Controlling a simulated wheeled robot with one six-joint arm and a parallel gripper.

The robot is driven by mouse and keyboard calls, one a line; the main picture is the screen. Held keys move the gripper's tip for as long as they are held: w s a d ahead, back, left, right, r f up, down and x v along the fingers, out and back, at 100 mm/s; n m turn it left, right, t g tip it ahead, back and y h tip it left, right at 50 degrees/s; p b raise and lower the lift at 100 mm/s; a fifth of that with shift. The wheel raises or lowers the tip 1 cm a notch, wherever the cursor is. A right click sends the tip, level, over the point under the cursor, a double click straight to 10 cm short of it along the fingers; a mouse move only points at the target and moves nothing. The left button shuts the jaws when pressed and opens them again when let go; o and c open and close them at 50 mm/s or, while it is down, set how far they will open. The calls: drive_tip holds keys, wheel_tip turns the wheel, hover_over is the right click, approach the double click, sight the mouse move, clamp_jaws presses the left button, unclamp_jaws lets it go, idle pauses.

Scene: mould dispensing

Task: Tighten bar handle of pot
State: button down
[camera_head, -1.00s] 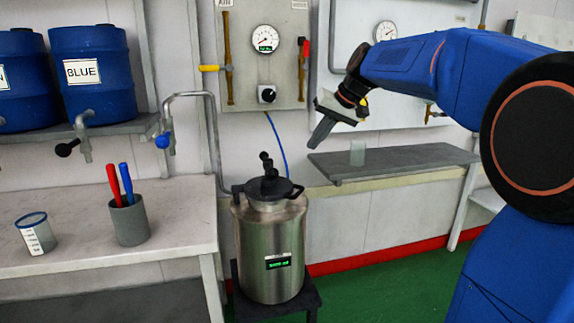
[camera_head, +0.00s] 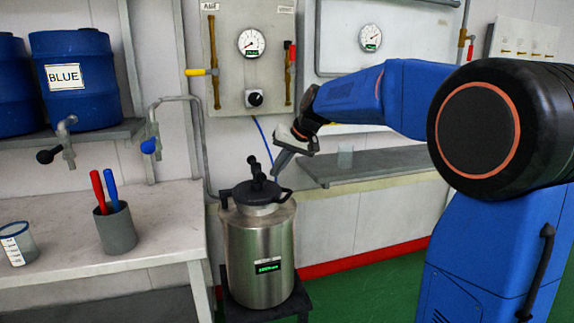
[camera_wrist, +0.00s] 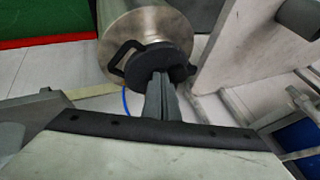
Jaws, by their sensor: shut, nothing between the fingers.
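The pot (camera_head: 259,255) is a steel vessel with a small green display, standing upright on a dark stand. Its black lid (camera_head: 256,193) carries a bar handle (camera_head: 257,172) that sticks up at the top. My gripper (camera_head: 277,176) is shut and empty, its fingers pointing down just right of the bar handle. In the wrist view, the pot (camera_wrist: 150,25) and black lid (camera_wrist: 125,60) lie beyond the shut fingers (camera_wrist: 160,80). The fingers overlap the lid there and hide most of the bar handle. I cannot tell whether they touch.
A gauge panel (camera_head: 228,70) is behind the pot.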

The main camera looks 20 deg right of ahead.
drive_tip(key=shift+a, duration=0.45)
drive_tip(key=shift+a, duration=0.1)
drive_tip(key=shift+s+a+m, duration=0.1)
drive_tip(key=shift+a+m, duration=0.05)
drive_tip(key=shift+m, duration=0.15)
